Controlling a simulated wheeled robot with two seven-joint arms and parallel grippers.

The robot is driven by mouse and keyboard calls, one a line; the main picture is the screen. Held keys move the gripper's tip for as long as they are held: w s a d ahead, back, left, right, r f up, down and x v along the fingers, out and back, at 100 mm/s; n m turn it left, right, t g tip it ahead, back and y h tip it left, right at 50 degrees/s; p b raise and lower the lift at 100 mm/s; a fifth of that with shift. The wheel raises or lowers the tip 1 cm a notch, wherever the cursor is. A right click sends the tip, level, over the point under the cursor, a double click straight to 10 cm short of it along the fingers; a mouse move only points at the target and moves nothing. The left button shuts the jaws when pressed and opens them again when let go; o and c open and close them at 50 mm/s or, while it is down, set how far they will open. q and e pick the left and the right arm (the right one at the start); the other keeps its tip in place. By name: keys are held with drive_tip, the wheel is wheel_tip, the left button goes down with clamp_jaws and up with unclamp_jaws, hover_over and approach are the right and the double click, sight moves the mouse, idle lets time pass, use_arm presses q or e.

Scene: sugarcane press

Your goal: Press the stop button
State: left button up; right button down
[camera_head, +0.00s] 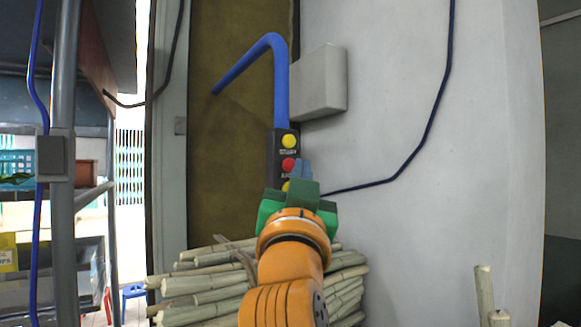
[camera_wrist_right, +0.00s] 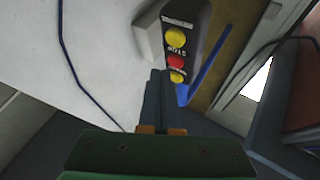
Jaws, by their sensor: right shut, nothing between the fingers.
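A black control box (camera_head: 282,146) hangs from a bent blue pipe (camera_head: 281,90). It carries a yellow button (camera_head: 289,141) at the top, a red button (camera_head: 289,165) in the middle and another yellow button (camera_head: 286,186) below. In the right wrist view, the word STOP shows beside the red button (camera_wrist_right: 175,62). My right gripper (camera_head: 303,168) is shut and empty, its fingertips (camera_wrist_right: 160,74) close beside the red button. I cannot tell whether they touch the box. My gripper's body partly hides the box's lower end in the head view. My left gripper is not in view.
A pale wall with a grey box (camera_head: 320,82) and a dark cable (camera_head: 432,120) stands behind and right. Sugarcane stalks (camera_head: 205,285) are piled below my right arm. A metal rack (camera_head: 62,200) stands at left. Space to the right of my arm is mostly free.

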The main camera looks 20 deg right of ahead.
drive_tip(key=s, duration=0.1)
drive_tip(key=s+b, duration=0.1)
drive_tip(key=s, duration=0.1)
drive_tip(key=s+b, duration=0.1)
drive_tip(key=shift+s+d, duration=0.3)
drive_tip(key=shift+s, duration=0.1)
drive_tip(key=shift+f, duration=0.1)
idle(0.4)
